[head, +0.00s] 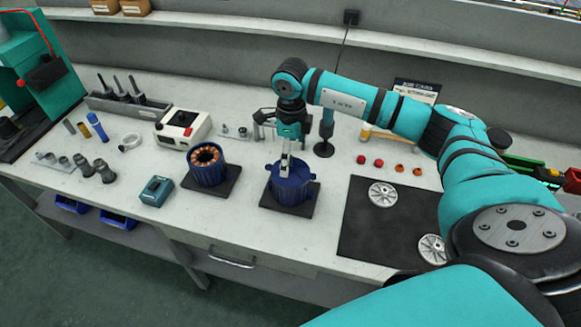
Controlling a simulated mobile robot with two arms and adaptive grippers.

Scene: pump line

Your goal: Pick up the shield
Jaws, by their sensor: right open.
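Two round silver spoked discs, which look like end shields, lie flat on the black mat. One shield (383,194) is at the mat's upper part, and the other shield (433,249) is lower right, partly hidden by my right arm. My right gripper (286,160) points down over the blue motor housing (291,190), to the left of the mat and apart from both discs. It is open. A pale upright part shows at its tips, and I cannot tell whether they touch. My left gripper is not in view.
Another blue housing with copper windings (206,164) stands left of the gripper. A teal box (156,191), a white device (183,128) and several small parts fill the left bench. Red and orange caps (399,168) lie behind the black mat (362,235).

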